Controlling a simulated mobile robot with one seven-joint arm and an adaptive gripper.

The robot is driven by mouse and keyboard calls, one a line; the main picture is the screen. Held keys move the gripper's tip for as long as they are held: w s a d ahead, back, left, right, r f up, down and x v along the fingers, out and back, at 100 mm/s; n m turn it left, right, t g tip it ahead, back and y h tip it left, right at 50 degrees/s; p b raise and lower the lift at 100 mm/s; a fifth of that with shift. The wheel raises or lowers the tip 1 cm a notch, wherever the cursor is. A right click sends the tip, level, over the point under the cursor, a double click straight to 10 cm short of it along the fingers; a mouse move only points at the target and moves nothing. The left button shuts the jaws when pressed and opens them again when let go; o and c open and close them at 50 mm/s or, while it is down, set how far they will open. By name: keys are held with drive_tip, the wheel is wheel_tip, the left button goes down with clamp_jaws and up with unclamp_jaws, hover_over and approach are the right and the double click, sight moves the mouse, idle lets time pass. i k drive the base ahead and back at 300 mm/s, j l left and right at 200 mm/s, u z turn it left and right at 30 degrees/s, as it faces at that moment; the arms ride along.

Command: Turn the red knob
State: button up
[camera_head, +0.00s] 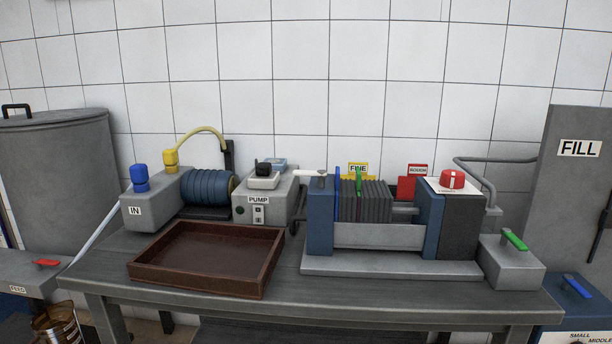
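The red knob (453,179) is a short round red dial with a white mark on its top. It sits on a white plate (436,186) on top of the dark grey box (462,226) at the right end of the blue-ended plate press (378,236). Nothing covers the knob in the head view. My gripper does not show in this frame.
A brown tray (275,262) lies on the grey table (400,307), left of the press. A pump (275,190) stands behind it. A green-handled valve block (512,260) stands right of the press. A grey FILL panel (570,190) rises at far right.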

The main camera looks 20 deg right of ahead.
sight(449, 178)
drive_tip(key=l+u, duration=0.3)
drive_tip(key=l, duration=0.3)
drive_tip(key=l+u, duration=0.3)
drive_tip(key=l, duration=0.75)
drive_tip(key=k+l+u, duration=0.1)
drive_tip(key=l, duration=0.45)
drive_tip(key=k+l, duration=0.1)
drive_tip(key=l, duration=0.4)
drive_tip(key=k+l, duration=0.1)
drive_tip(key=l, duration=0.4)
drive_tip(key=u, duration=0.05)
